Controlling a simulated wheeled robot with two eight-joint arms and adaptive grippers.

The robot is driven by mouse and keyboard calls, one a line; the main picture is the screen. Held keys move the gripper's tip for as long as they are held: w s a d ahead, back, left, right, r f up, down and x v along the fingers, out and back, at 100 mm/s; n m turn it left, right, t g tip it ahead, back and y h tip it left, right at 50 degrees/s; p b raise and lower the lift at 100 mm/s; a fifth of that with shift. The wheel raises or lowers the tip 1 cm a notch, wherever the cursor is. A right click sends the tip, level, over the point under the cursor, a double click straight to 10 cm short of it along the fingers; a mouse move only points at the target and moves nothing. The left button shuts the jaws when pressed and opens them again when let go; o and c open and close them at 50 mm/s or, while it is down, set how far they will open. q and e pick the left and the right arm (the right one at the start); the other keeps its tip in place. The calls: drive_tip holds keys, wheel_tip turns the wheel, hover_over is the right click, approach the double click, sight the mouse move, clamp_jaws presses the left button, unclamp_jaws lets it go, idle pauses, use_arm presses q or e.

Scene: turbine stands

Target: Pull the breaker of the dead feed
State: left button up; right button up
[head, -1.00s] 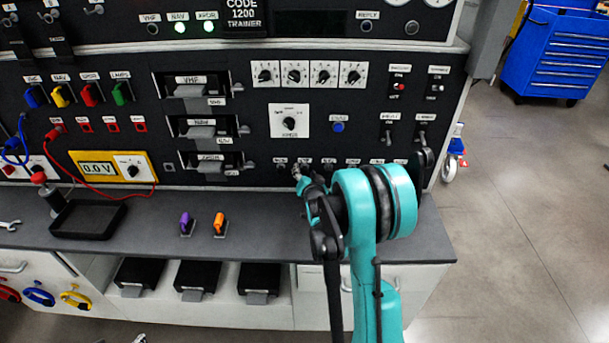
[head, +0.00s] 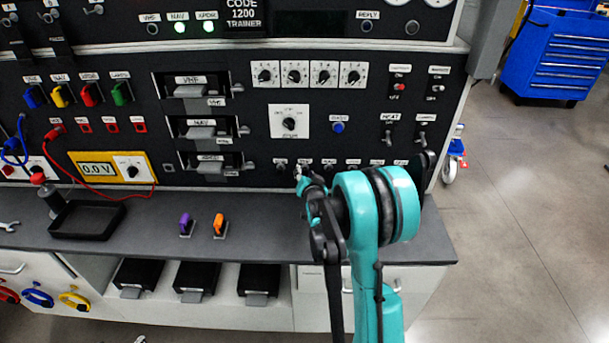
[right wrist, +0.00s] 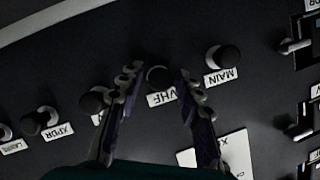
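A row of black breaker buttons runs along the bottom of the black panel. In the right wrist view the VHF breaker (right wrist: 158,78) sits between the fingertips of my right gripper (right wrist: 158,75). The fingers are open, one on each side; I cannot tell if they touch it. The MAIN breaker (right wrist: 229,56) is to its right and the XPDR breaker (right wrist: 34,122) to its left. The breaker between them (right wrist: 93,102) is partly behind the left finger. In the head view my right gripper (head: 302,176) is at the row's left part. My left gripper is not seen.
The NAV lamp (head: 180,28) and XPDR lamp (head: 208,27) glow green; the VHF lamp (head: 152,29) is dark. A yellow meter (head: 97,169) reads 0.0 V. A black tray (head: 87,219), purple clip (head: 185,224) and orange clip (head: 219,224) are on the grey bench (head: 160,255).

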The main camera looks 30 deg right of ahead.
clamp_jaws()
drive_tip(key=shift+s+a, duration=0.1)
drive_tip(key=shift+s, duration=0.05)
drive_tip(key=shift+s+a, duration=0.25)
drive_tip(key=shift+s, duration=0.05)
drive_tip(key=o, duration=0.5)
unclamp_jaws()
drive_tip(key=shift+o, duration=0.9)
drive_tip(key=v, duration=0.7)
